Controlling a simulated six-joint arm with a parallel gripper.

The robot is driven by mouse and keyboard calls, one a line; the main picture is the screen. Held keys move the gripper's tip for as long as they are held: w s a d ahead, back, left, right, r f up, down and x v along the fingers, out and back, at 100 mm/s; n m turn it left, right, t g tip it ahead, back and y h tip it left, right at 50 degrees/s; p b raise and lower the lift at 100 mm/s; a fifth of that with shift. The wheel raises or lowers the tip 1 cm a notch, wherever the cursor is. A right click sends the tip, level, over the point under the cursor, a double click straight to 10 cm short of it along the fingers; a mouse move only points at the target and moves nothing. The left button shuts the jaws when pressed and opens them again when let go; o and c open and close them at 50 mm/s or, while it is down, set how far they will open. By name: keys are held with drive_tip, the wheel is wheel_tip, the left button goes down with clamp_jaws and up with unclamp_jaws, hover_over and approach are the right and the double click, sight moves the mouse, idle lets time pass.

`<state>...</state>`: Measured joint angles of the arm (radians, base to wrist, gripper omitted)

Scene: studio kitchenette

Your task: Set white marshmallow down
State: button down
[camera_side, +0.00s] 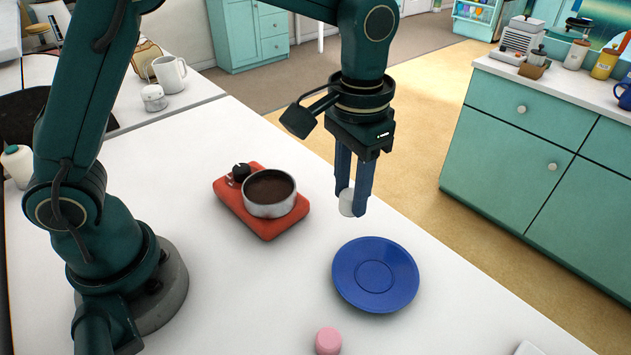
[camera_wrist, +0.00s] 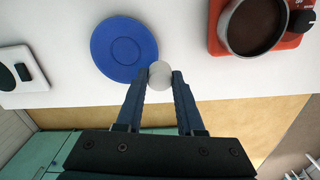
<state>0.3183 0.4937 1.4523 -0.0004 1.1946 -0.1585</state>
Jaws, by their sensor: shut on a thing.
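The white marshmallow (camera_side: 347,202) is between the blue fingers of my gripper (camera_side: 356,205), which is shut on it above the white table. In the wrist view the marshmallow (camera_wrist: 160,78) shows between the fingertips of my gripper (camera_wrist: 162,80). A round blue saucer (camera_side: 375,297) lies on the table, below my gripper and a little nearer the front in the side view. The saucer (camera_wrist: 108,67) appears left of the marshmallow in the wrist view and looks empty. My fingers partly hide the marshmallow.
A red burner (camera_side: 262,228) holds a small pan of dark brown stuff (camera_side: 270,192), left of my gripper. A pink marshmallow (camera_side: 328,341) lies on the table (camera_side: 200,305) at the front. A mug (camera_side: 170,74) stands at the back left. The table's right edge is near my gripper.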

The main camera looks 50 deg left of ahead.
drive_tip(key=d+f, duration=0.1)
drive_tip(key=d, duration=0.1)
drive_tip(key=d+f, duration=0.1)
drive_tip(key=d, duration=0.1)
drive_tip(key=d+f, duration=0.2)
drive_tip(key=shift+s+d, duration=0.25)
drive_tip(key=shift+d, duration=0.05)
drive_tip(key=shift+f, duration=2.05)
drive_tip(key=shift+f, duration=0.15)
drive_tip(key=c, duration=0.5)
unclamp_jaws()
